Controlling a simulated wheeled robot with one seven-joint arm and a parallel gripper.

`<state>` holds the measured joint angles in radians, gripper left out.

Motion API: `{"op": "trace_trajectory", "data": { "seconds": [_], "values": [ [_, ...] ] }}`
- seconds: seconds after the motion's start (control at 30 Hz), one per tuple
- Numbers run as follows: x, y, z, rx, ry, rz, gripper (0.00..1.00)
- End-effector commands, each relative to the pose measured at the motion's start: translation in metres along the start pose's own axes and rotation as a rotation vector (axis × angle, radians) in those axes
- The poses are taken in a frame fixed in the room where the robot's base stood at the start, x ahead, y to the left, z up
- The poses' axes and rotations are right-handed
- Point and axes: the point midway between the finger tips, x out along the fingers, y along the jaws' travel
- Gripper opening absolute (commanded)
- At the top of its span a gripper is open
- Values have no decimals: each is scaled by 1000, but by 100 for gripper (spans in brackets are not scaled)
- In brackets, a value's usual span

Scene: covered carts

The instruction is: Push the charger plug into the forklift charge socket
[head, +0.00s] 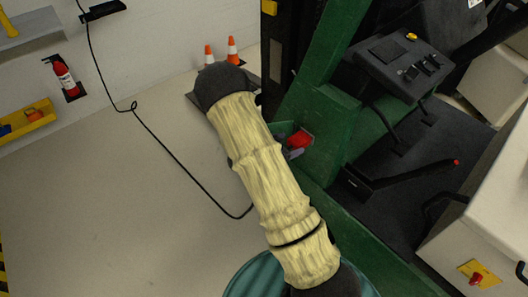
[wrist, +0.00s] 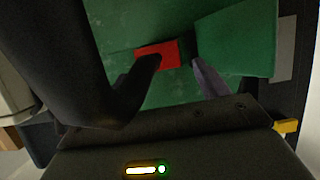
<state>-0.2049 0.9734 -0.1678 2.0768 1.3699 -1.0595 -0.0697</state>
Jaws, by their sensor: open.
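A red connector block (head: 300,140) shows against the green forklift (head: 318,95), just right of my arm in the head view. It also shows in the wrist view (wrist: 157,53), in front of a green panel (wrist: 120,20). I cannot tell whether this block is the plug, the socket or both joined. My gripper (wrist: 176,62) is open, its fingertips close to the red block, the left one overlapping it in the picture. Contact cannot be told. A black cable (head: 177,158) runs from the wall across the floor and vanishes behind my arm; its end is hidden.
The forklift's black control console (head: 396,62) and a dark lever (head: 410,174) stand to the right. A pale cabinet (head: 485,190) is at the far right. Orange cones (head: 232,50) stand at the back wall. The floor at left is clear apart from the cable.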

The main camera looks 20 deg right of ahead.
Motion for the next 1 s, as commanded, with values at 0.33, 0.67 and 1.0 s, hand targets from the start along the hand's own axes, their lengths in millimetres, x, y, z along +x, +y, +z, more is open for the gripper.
{"op": "trace_trajectory", "data": {
  "seconds": [0.33,0.67,1.0],
  "values": [
    [-72,-1,0,1,0,-5,73],
    [-126,-1,0,2,1,-2,73],
    [-133,0,0,0,1,0,73]
  ]
}}
